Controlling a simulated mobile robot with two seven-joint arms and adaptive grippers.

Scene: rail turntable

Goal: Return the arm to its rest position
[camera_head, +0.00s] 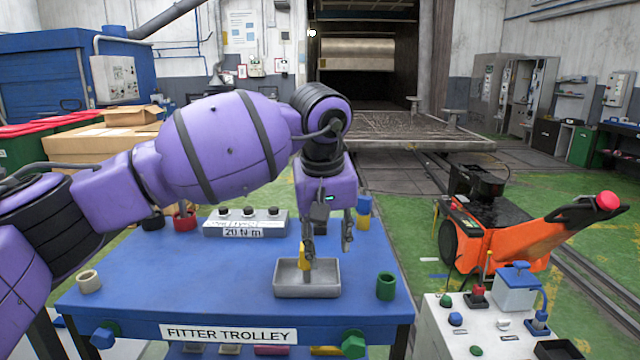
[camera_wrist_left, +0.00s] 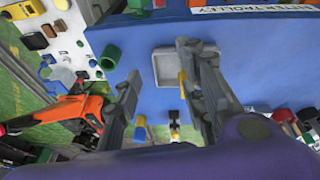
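My left arm, purple, comes in from the left and reaches over the blue fitter trolley (camera_head: 160,285). My left gripper (camera_head: 328,247) points down above the trolley, by the grey tray (camera_head: 322,291). Its two fingers are spread apart, with nothing visible between them. In the left wrist view the open gripper (camera_wrist_left: 161,62) shows the tray (camera_wrist_left: 158,69) beyond the right finger. A yellow object (camera_head: 304,257) stands at the tray, beside one finger; it is partly hidden, and I cannot tell whether they touch. My right gripper is not in view.
A green cup (camera_head: 386,287) stands right of the tray and a beige ring (camera_head: 89,281) lies at the left. A grey torque box (camera_head: 245,224) sits behind. An orange machine (camera_head: 490,238) and a white bench (camera_head: 470,335) are at the right.

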